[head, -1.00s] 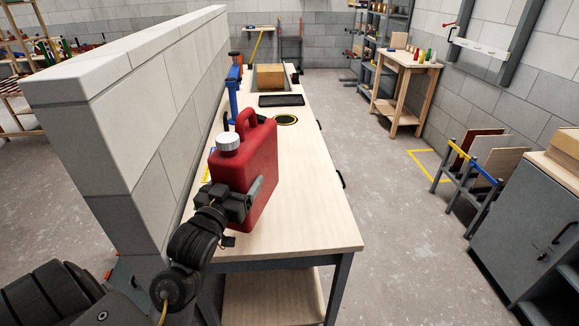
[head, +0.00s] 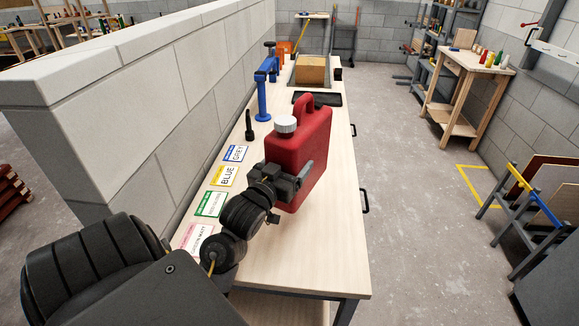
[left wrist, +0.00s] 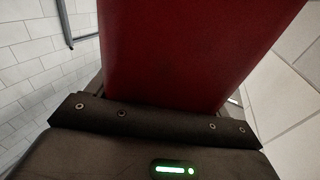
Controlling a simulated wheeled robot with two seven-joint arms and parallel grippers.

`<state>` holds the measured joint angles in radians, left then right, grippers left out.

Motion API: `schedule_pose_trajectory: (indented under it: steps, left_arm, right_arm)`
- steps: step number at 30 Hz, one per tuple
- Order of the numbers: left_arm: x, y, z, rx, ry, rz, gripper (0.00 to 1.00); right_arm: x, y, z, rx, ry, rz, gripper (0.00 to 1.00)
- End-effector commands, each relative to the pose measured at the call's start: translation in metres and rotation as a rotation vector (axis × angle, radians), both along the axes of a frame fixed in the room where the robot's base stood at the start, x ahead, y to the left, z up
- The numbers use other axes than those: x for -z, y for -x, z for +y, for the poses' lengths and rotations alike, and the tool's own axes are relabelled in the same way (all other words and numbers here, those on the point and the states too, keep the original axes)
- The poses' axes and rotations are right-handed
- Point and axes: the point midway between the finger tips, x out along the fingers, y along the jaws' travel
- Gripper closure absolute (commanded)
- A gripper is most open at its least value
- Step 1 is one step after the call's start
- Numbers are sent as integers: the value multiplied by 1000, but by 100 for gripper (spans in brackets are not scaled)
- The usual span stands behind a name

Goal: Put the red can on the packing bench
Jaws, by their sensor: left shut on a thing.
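The red can (head: 298,150), with a grey-white cap and a handle on top, is upright over the long pale-topped bench (head: 335,262). My left gripper (head: 297,182) is shut on its lower near side. I cannot tell whether the can's base touches the benchtop. In the left wrist view the red can (left wrist: 190,50) fills the space between the jaws. No sign in view names a packing bench. My right gripper is not in view.
A blue clamp-like stand (head: 264,95), a black tray (head: 318,98) and a cardboard box (head: 311,70) stand farther back. A block wall (head: 170,110) borders the left. The near right benchtop is clear.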

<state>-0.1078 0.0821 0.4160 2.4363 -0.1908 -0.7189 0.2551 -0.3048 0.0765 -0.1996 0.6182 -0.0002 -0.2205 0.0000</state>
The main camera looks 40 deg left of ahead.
Motion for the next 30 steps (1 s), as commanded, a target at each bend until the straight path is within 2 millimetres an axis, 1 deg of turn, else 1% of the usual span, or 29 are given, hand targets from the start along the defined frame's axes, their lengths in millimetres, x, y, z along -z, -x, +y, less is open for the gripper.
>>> schedule_pose_trajectory:
  steps: [2, 10, 12, 15, 18, 21, 30]
  left_arm:
    - [2, -14, 9, -1, 0, -5, 83]
    - [27, -65, 40, -1, -1, -6, 83]
    - [42, -74, 45, -1, 1, -4, 83]
    - [58, -85, 51, 0, 0, -5, 83]
    - [69, -93, 56, 0, -2, -8, 83]
    - [77, -99, 60, 0, -3, -8, 83]
    - [84, -104, 63, 0, -3, -8, 83]
  right_arm:
    - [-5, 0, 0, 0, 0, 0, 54]
    - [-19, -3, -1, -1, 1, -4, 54]
    - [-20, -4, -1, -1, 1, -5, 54]
    - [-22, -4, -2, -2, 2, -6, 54]
    - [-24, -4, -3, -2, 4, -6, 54]
    - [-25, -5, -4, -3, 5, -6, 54]
    - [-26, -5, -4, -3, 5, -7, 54]
